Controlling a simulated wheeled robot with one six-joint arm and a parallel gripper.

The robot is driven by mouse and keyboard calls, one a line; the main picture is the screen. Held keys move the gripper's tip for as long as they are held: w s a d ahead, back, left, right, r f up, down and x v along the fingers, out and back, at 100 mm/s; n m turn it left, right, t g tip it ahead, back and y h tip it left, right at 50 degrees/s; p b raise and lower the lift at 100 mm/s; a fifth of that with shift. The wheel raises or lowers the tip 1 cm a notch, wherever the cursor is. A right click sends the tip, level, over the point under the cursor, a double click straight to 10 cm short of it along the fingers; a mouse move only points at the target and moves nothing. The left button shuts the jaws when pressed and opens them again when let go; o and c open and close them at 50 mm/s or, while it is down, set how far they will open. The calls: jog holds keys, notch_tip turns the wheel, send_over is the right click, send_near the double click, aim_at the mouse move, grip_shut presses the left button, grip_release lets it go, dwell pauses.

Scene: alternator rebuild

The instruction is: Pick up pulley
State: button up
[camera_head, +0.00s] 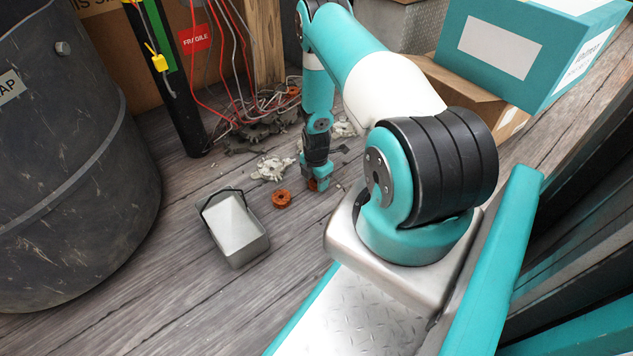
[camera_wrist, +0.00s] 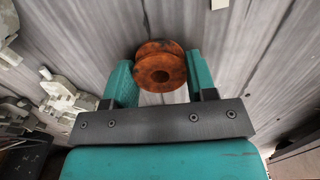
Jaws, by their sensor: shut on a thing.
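In the head view my gripper (camera_head: 319,182) points down near the wooden floor, and a small orange-red part of the pulley (camera_head: 311,185) shows beside the fingers; the rest is hidden. I cannot tell whether the pulley touches the floor.
Another orange round part (camera_head: 282,198) lies on the floor to the left. A pale metal part (camera_head: 272,168) and a grey handled bin (camera_head: 235,229) are nearby. Red wires (camera_head: 235,75) hang behind. A large dark drum (camera_head: 68,170) stands left; cardboard and teal boxes (camera_head: 528,50) stand right.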

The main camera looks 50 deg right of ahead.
jog(key=shift+r, duration=0.1)
notch_tip(320, 180, up, 20)
jog(key=p, duration=1.1)
